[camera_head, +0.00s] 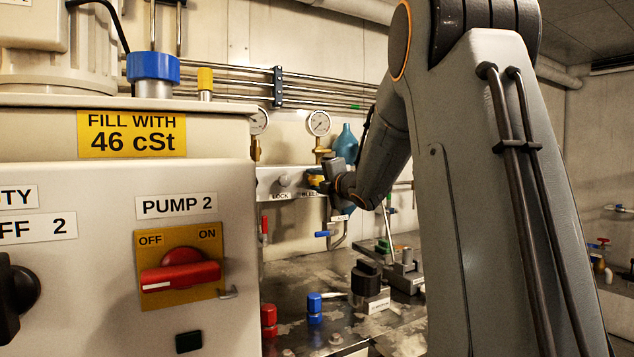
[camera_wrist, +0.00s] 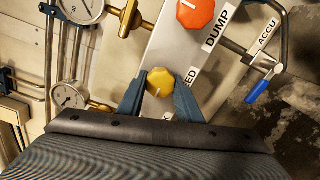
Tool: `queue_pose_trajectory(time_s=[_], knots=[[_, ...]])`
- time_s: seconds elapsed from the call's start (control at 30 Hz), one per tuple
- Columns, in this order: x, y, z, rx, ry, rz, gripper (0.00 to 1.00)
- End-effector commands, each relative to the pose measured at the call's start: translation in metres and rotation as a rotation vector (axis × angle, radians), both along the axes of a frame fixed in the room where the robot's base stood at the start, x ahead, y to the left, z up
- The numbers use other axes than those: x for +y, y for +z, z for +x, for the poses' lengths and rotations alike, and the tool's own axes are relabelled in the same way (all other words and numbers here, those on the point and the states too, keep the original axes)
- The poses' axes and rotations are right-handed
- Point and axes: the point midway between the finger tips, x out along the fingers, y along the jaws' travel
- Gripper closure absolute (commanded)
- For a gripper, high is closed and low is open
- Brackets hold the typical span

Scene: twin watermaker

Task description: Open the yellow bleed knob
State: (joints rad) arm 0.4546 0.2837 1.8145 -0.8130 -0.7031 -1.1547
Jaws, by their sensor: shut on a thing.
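The yellow bleed knob (camera_wrist: 160,82) is small, lobed and has a pale pointer line. In the wrist view it sits on a pale panel (camera_wrist: 158,48), between the two blue-grey fingers of my gripper (camera_wrist: 158,87). My gripper is shut on the knob, one finger on each side. The knob's label (camera_wrist: 189,82) is partly hidden; only its last letters show. In the head view my gripper (camera_head: 326,180) is at the panel below the gauges, and the yellow knob (camera_head: 314,180) shows small beside it, partly covered.
An orange-red knob (camera_wrist: 196,10) marked DUMP is close by on the panel. A blue-handled valve (camera_wrist: 258,92) and pressure gauges (camera_wrist: 68,96) flank it. In the head view, a cabinet with a red PUMP 2 switch (camera_head: 181,272) stands at left; red and blue caps (camera_head: 314,304) stand below.

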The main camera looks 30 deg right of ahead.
Motion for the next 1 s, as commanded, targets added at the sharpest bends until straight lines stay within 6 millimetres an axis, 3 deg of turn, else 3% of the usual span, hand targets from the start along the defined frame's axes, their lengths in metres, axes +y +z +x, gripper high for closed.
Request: queue_pose_trajectory(time_s=[0.03,0.07,0.17,0.53,1.0], knots=[[0.001,-0.001,0.000,0.001,0.002,0.000,0.91],[0.001,-0.001,0.000,0.001,0.002,0.000,0.65],[0.001,-0.001,0.000,0.001,0.001,0.000,0.50],[-0.001,0.000,-0.005,0.000,-0.001,0.000,0.50],[-0.003,0.000,-0.071,0.001,-0.001,0.000,0.50]])
